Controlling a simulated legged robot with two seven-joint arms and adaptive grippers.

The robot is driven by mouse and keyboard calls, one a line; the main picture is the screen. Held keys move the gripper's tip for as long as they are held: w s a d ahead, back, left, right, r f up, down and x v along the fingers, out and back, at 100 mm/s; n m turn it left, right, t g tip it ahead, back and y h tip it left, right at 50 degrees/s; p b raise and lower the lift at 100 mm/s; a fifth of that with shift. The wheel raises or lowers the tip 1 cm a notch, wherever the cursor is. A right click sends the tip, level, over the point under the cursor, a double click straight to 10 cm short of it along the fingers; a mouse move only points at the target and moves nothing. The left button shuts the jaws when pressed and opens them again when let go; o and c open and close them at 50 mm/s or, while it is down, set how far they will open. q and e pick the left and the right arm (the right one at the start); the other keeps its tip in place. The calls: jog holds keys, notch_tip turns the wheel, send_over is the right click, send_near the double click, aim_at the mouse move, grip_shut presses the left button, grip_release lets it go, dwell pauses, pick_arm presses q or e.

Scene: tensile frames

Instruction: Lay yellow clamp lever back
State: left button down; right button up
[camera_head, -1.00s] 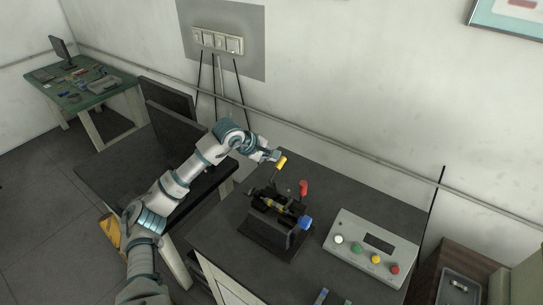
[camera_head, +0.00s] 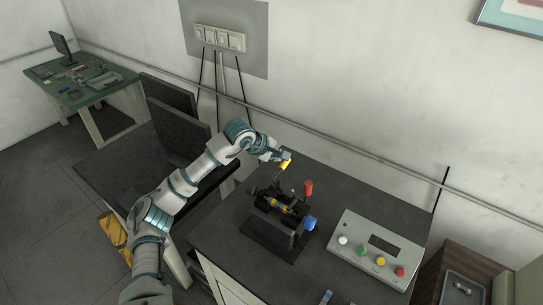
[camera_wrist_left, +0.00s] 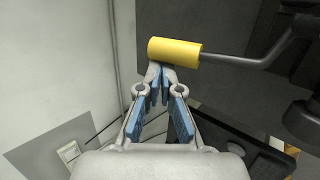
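The yellow clamp lever grip (camera_head: 286,164) stands up at the back of the black clamp fixture (camera_head: 276,222) on the dark table. In the left wrist view the yellow grip (camera_wrist_left: 174,51) lies sideways across the top, with its grey rod running right to a dark pivot. My left gripper (camera_head: 283,157) is beside the grip on its far side. In the wrist view the fingertips of my left gripper (camera_wrist_left: 161,71) are nearly together, right at the grip's end, with nothing seen between them. Whether they touch the grip is unclear. My right gripper is not in view.
A red knob (camera_head: 308,187) and a blue knob (camera_head: 309,223) stick out of the fixture's right side. A grey control box (camera_head: 374,249) with coloured buttons stands to the right. A dark monitor (camera_head: 178,130) is beside my left arm. The wall is behind the table.

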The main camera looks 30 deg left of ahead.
pick_arm(q)
jog(key=shift+d+r, duration=0.15)
jog(key=shift+d, duration=0.65)
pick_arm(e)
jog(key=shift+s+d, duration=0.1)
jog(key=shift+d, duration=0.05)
pick_arm(q)
jog(key=shift+a+f+v, duration=0.35)
jog(key=shift+a+v, duration=0.85)
jog(key=shift+v, duration=4.85)
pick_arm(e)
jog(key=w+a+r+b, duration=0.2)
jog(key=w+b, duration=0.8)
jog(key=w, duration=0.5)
pick_arm(q)
jog(key=s+r+m+t+h+b, duration=0.1)
jog(key=s+t+b, duration=0.4)
jog(key=s+b, duration=0.4)
jog(key=s, duration=0.5)
jog(key=shift+s+t, duration=0.2)
jog(key=shift+t, duration=0.1)
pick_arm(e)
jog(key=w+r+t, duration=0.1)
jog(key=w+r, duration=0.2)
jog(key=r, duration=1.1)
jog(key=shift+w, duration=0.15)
